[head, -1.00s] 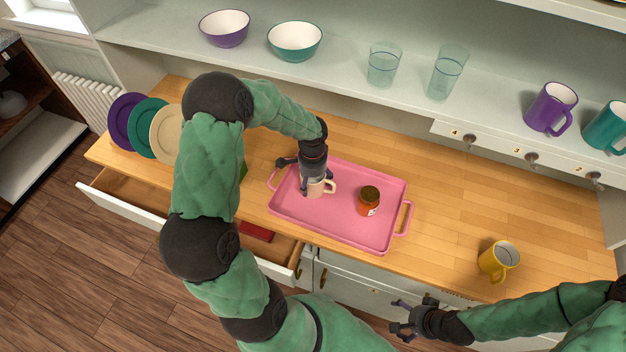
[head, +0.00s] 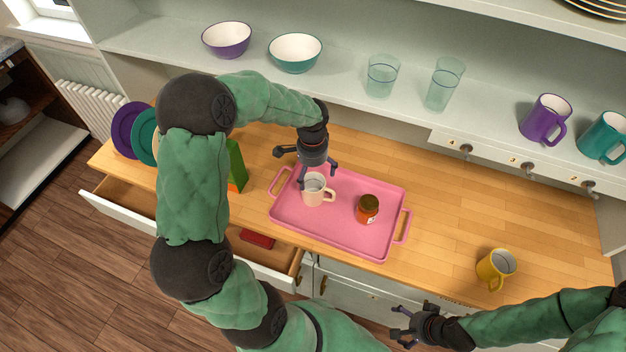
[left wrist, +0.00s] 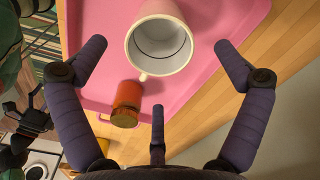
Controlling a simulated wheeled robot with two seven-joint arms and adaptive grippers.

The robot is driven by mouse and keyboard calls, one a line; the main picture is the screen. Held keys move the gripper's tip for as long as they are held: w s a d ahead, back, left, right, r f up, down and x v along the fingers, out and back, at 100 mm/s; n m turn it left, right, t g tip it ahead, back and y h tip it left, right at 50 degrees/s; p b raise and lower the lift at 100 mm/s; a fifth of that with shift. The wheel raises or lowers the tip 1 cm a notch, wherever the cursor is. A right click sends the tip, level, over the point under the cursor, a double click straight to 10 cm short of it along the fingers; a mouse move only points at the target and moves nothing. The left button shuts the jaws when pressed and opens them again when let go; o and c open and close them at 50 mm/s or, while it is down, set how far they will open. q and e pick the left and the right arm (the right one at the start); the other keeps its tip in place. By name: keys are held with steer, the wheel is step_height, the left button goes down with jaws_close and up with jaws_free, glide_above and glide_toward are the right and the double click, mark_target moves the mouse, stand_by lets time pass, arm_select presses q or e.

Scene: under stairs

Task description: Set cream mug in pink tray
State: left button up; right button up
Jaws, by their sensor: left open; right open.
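The cream mug (head: 314,190) stands upright in the left part of the pink tray (head: 345,229), its handle to the right. My left gripper (head: 318,177) is open just above and behind the mug, apart from it as far as I can see. In the left wrist view the mug (left wrist: 160,45) is beyond the spread fingers (left wrist: 158,75), with nothing between them, and the tray (left wrist: 100,28) lies under it. My right gripper (head: 400,325) is open and empty in front of the counter's front edge.
A jar (head: 367,209) with orange-red contents stands in the tray right of the mug. A yellow mug (head: 496,265) stands on the counter at the right. Plates (head: 128,130) and a green box (head: 236,165) are at the left. An open drawer (head: 130,218) juts out below.

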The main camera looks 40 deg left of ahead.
arm_select(q)
steer(key=shift+r, duration=1.6)
